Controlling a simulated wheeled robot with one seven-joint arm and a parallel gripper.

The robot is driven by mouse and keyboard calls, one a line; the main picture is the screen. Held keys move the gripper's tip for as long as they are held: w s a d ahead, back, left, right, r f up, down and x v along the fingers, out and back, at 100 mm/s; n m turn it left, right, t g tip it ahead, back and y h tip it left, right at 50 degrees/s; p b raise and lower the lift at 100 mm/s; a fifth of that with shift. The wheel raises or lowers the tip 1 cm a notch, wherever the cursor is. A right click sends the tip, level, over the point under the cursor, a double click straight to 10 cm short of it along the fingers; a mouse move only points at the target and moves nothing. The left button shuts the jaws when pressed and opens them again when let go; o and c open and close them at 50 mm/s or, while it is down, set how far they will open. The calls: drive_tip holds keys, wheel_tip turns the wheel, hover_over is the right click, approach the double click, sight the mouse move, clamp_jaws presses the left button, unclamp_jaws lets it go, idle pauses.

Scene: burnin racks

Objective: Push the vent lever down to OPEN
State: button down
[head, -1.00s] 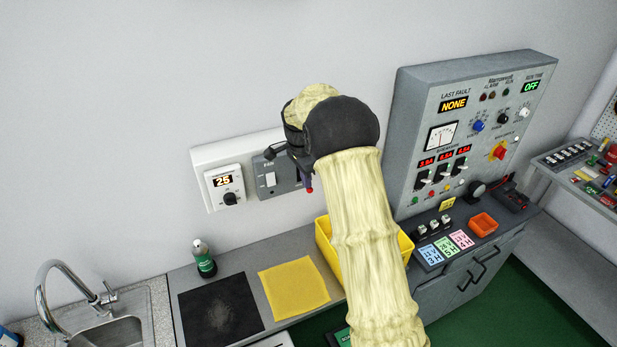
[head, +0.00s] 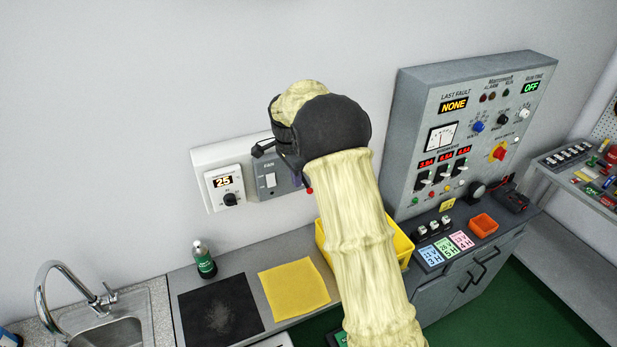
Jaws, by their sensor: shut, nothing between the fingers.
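The grey wall panel marked FAN (head: 262,187) has a white rocker switch (head: 271,180). Its right part is hidden behind my wrist. A small red tip (head: 309,190) shows just under my wrist, at the right side of this panel. It may be the end of the vent lever, but I cannot tell; the rest of the lever and any OPEN mark are hidden. My gripper (head: 297,178) is in front of the panel's right part, mostly hidden by my black wrist. It is shut and holds nothing. Whether it touches the lever cannot be seen.
A thermostat reading 25 (head: 224,187) is left of the FAN panel. Below are a green bottle (head: 204,260), a black mat (head: 219,322), a yellow cloth (head: 294,288) and a yellow bin (head: 321,243). A control cabinet (head: 408,120) stands to the right. The wall above is bare.

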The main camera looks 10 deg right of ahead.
wheel_tip(320, 180, up, 16)
drive_tip(key=a+b, duration=0.1)
drive_tip(key=b, duration=0.2)
drive_tip(key=shift+s+a+r, duration=0.15)
drive_tip(key=shift+s+a, duration=0.1)
drive_tip(key=shift+a, duration=0.05)
drive_tip(key=s+d+f+n+t+y+b, duration=0.1)
drive_tip(key=s+d+f+n+b, duration=0.15)
drive_tip(key=s+f+n, duration=0.4)
drive_tip(key=s+d+f+n+b, duration=0.1)
drive_tip(key=s+f+b, duration=0.25)
drive_tip(key=f, duration=0.55)
drive_tip(key=s+f+n+t+b, duration=0.1)
drive_tip(key=s+f+n+b, duration=0.4)
drive_tip(key=s+f, duration=1)
drive_tip(key=s+n, duration=0.2)
drive_tip(key=s, duration=0.1)
drive_tip(key=shift+d+f, duration=0.2)
drive_tip(key=shift+f, duration=0.1)
